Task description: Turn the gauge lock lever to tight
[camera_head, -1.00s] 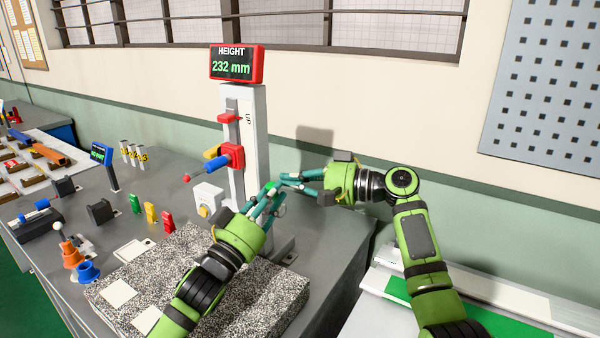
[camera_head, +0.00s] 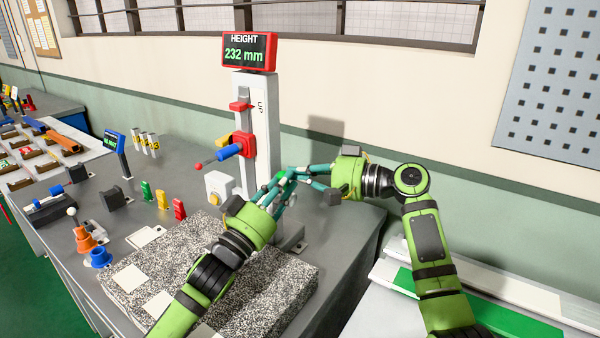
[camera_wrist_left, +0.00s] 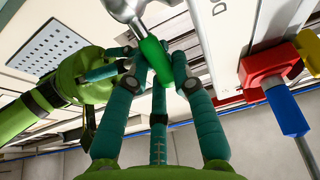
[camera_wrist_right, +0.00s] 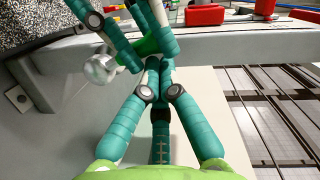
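The height gauge (camera_head: 262,140) stands upright behind the granite block, with its display (camera_head: 249,52) reading 232 mm. Its red slider (camera_head: 243,144) carries a yellow lever (camera_head: 222,142) and a blue handle with a red ball tip (camera_head: 229,152). No tight mark is legible. My left gripper (camera_head: 283,180) is right of the gauge column, its fingers closed around a green handle (camera_wrist_left: 155,55) with a rounded metal head (camera_wrist_left: 126,8). My right gripper (camera_head: 298,177) meets it from the right, fingertips close together at the handle (camera_wrist_right: 152,42); its grip is partly hidden.
The speckled granite block (camera_head: 180,285) lies in front of the gauge. Green, yellow and red tags (camera_head: 163,199), an orange and a blue holder (camera_head: 98,257), and a small display (camera_head: 116,142) stand to the left. The wall is close behind.

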